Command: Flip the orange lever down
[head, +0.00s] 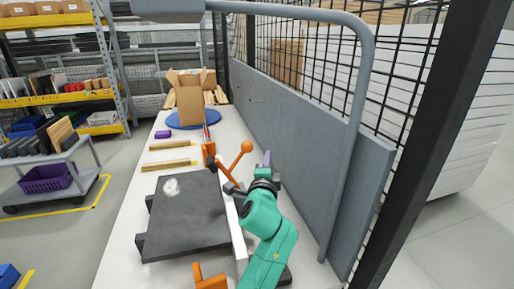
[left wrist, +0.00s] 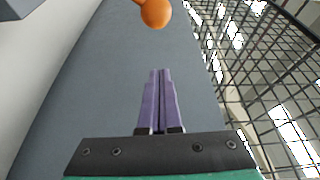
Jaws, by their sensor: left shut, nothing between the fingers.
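The orange lever (head: 239,158) rises at a slant from the far right corner of the dark fixture, with a round ball knob at its upper end. The knob (left wrist: 156,12) also shows at the top edge of the left wrist view, ahead of my fingertips. My left gripper (head: 267,158) is just right of the knob in the head view, with its purple fingers pointing away from me. The fingers (left wrist: 160,72) are shut with nothing between them, and they look apart from the knob. The lever's base is partly hidden. My right gripper is not in view.
The dark fixture (head: 183,220) has other orange parts (head: 209,282) at its near end. A grey panel and wire fence (head: 300,130) run close along the right.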

